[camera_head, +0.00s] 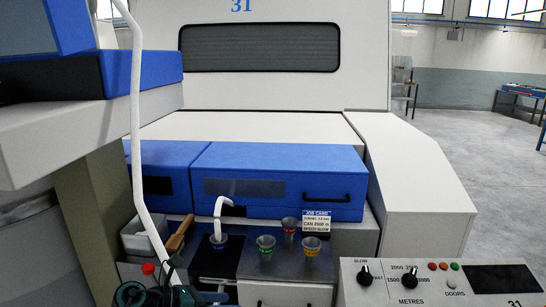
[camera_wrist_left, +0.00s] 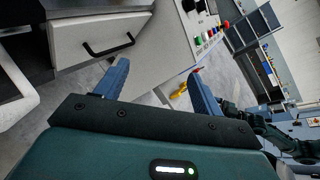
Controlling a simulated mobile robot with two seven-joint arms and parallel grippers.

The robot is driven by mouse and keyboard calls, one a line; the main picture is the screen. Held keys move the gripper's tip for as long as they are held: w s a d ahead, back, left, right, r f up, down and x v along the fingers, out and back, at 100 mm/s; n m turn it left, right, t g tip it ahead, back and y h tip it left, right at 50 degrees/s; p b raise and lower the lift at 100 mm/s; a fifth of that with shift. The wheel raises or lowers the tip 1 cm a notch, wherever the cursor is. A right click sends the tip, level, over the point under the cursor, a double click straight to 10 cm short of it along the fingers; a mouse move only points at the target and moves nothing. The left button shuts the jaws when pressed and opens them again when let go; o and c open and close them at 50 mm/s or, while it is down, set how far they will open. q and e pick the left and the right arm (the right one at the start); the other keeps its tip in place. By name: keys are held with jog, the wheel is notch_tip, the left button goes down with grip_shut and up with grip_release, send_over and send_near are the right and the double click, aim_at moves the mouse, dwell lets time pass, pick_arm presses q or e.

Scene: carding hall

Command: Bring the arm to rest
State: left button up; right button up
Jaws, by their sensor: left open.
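My left gripper (camera_wrist_left: 158,78) is open in the left wrist view, its two blue fingers wide apart with nothing between them. Beyond it are a white drawer (camera_wrist_left: 85,38) with a black handle and a pale floor. In the head view, a teal and black part of my arm shows at the bottom left, in front of the machine; the fingertips cannot be made out there. My right gripper is not in view.
A white strand (camera_head: 137,130) hangs beside the machine. A blue-ringed cup (camera_head: 219,243) holds a hooked white piece; green (camera_head: 265,248), red (camera_head: 290,231) and yellow (camera_head: 310,247) cups stand nearby. A wooden-handled tool (camera_head: 179,232) and control panel (camera_head: 440,283) flank them.

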pick_arm(q)
jog(key=s+a+f+m+t+y, duration=0.2)
jog(key=s+f+m+y, duration=0.3)
jog(key=s+f+m, duration=0.3)
jog(key=s+a+f+m+t+y, duration=0.2)
jog(key=s+f+m, duration=0.5)
jog(key=s+m, duration=0.9)
jog(key=m+t+y, duration=0.1)
jog(key=m+y, duration=0.1)
jog(key=m, duration=0.4)
jog(key=shift+s+a+f+y, duration=0.15)
jog(key=shift+s+f+y, duration=0.05)
jog(key=shift+f+y, duration=0.2)
